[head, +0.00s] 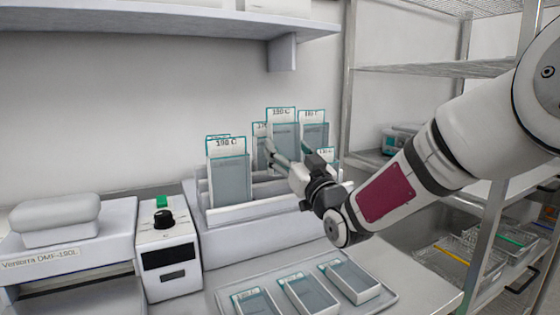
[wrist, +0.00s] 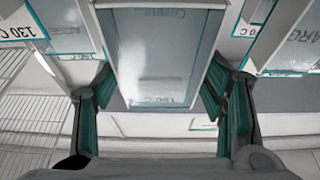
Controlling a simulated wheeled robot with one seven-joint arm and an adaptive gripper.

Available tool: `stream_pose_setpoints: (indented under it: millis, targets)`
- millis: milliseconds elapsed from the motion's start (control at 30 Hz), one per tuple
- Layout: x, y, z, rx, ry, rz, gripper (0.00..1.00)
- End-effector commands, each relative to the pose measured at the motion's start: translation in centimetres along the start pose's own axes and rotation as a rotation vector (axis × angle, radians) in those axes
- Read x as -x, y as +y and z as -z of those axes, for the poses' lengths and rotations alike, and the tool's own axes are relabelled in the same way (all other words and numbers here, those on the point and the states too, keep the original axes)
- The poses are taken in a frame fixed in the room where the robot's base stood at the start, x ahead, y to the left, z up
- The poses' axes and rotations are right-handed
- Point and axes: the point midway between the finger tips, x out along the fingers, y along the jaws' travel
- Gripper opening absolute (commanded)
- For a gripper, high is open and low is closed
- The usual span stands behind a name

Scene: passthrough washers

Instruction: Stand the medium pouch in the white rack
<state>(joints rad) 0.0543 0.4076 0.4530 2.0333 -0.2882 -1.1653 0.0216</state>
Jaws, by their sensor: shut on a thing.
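My gripper (head: 288,155) is at the white rack (head: 265,210), its fingers on either side of a clear, teal-edged pouch with a white label. In the wrist view this pouch (wrist: 158,60) lies between the two teal-padded fingers of my gripper (wrist: 158,95). In the head view the held pouch appears to be the upright one (head: 283,132) at the rack's middle, its top higher than its neighbours. Its lower end is hidden by my gripper and the rack, so I cannot tell whether it is seated.
Other pouches stand in the rack, including a large one (head: 228,175) at left and one (head: 314,130) at right. A tray (head: 390,297) in front holds 3 flat pouches. A sealer (head: 65,240) and a control box (head: 167,250) stand left; wire shelving (head: 430,68) is right.

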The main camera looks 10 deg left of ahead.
Motion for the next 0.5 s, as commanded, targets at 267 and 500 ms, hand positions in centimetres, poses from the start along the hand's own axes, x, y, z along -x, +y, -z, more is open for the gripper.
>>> stream_pose_setpoints:
  millis: [267, 500]
  targets:
    - [-0.21, -0.71, 0.97, -0.004, 0.047, 0.008, 0.51]
    - [0.12, -0.69, 0.01, -0.005, 0.045, 0.008, 0.51]
